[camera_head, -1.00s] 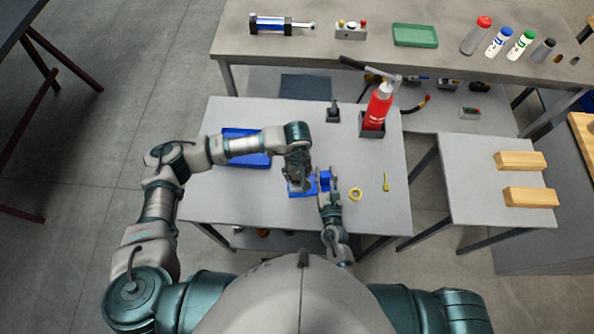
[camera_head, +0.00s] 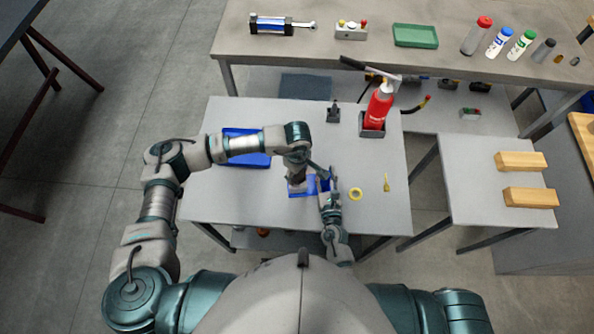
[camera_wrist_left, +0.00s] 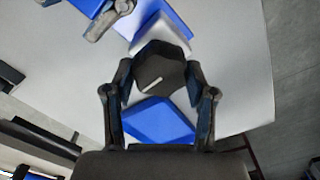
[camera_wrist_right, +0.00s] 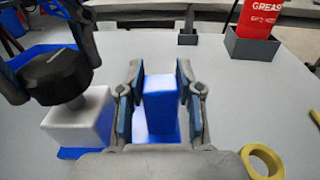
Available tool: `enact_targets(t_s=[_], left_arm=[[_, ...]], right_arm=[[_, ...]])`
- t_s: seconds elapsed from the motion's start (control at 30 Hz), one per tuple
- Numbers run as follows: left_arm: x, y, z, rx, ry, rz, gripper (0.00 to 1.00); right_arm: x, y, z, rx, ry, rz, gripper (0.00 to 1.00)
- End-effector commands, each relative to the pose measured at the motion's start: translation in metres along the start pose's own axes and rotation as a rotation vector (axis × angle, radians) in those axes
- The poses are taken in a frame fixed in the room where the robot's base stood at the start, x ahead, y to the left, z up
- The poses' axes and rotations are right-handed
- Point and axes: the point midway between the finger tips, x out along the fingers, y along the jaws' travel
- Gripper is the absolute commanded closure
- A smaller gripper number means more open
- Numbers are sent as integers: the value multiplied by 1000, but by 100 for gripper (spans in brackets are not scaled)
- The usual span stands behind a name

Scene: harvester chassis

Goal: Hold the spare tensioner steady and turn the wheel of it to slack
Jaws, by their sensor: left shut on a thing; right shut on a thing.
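The spare tensioner stands on the grey table, with a blue base (camera_head: 297,192), a pale block (camera_wrist_right: 78,122) and a dark many-sided wheel (camera_wrist_left: 160,70) with a white line on top. My left gripper (camera_wrist_left: 158,84) comes down from above, shut on the wheel, a finger on each side. It hides most of the tensioner in the head view. My right gripper (camera_wrist_right: 159,97) is shut on the tensioner's upright blue block (camera_wrist_right: 160,102), right of the wheel. Its fingers also show in the head view (camera_head: 326,186). The wheel shows side-on in the right wrist view (camera_wrist_right: 55,75).
A yellow ring (camera_head: 356,194) and a small yellow tool (camera_head: 386,183) lie right of my right gripper. A blue tray (camera_head: 247,160) lies behind my left forearm. The table's front right is clear.

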Motion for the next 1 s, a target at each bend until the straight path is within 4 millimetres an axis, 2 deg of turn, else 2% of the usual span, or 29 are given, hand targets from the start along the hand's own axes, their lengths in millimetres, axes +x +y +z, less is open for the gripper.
enact_targets(t_s=[0.57, 0.6, 0.7, 1.0], left_arm=[[2, 0, -1, -45, 2, -2, 79], [2, 0, -1, -46, 2, -2, 42], [1, 0, -1, -44, 1, -1, 19], [0, 0, 0, -42, 1, 0, 19]], right_arm=[[0, 0, -1, 0, 1, -1, 100], [0, 0, -1, 0, 1, -1, 100], [0, 0, -1, 0, 1, -1, 100], [0, 0, -1, 0, 1, 0, 100]])
